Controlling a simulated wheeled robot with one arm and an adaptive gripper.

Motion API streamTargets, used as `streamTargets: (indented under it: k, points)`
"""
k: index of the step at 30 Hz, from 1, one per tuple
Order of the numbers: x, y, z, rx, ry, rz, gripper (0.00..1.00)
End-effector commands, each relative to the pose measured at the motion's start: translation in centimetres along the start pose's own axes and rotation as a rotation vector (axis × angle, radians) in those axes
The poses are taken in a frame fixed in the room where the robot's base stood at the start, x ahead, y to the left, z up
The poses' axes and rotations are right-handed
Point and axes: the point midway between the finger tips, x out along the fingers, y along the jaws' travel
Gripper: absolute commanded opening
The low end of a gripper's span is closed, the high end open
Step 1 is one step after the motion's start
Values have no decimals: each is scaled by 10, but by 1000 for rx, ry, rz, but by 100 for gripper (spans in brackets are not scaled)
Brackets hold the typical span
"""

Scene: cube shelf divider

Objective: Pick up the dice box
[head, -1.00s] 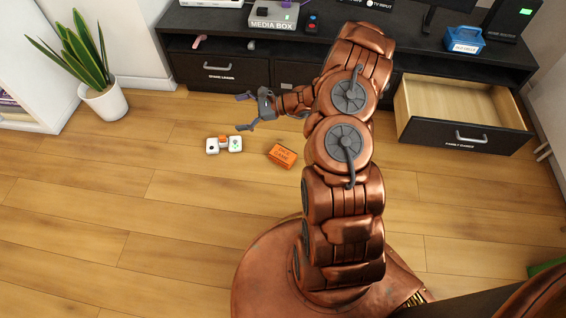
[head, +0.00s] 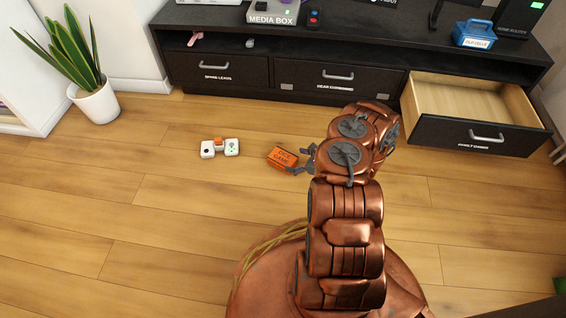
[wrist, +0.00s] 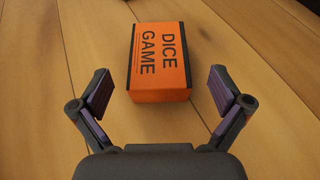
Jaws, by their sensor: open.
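The dice box is an orange box (head: 282,157) with dark ends that lies on the wooden floor, left of my arm in the head view. In the wrist view the orange box (wrist: 160,60) reads "DICE GAME" and lies straight ahead, centred between the fingers. My gripper (wrist: 160,92) is open with its two purple-padded fingers spread wider than the box. The box's near end lies about level with the fingertips, and neither finger visibly touches it. In the head view my gripper (head: 306,158) is beside the box's right end, partly hidden by my arm.
A dark media cabinet (head: 280,75) stands behind, with an open, empty-looking drawer (head: 475,105) at right. A potted plant (head: 97,100) is at left. The front-left floor is clear.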

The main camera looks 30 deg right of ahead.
Motion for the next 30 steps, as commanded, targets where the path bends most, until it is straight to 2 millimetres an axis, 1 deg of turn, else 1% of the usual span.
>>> streamTargets:
  k: [1,8,14,15,18,22,28,30]
  points:
    - [7,1,-2,-1,-1,2,100]
    - [24,1,-4,-1,-1,2,100]
    - [47,2,-8,-2,-1,3,100]
    - [53,2,-8,-3,-1,4,100]
    - [62,2,-6,-2,-1,4,100]
    - [66,2,-4,-1,-1,2,100]
    - [65,2,-4,-1,-1,2,100]
    - [65,2,-4,-1,-1,2,93]
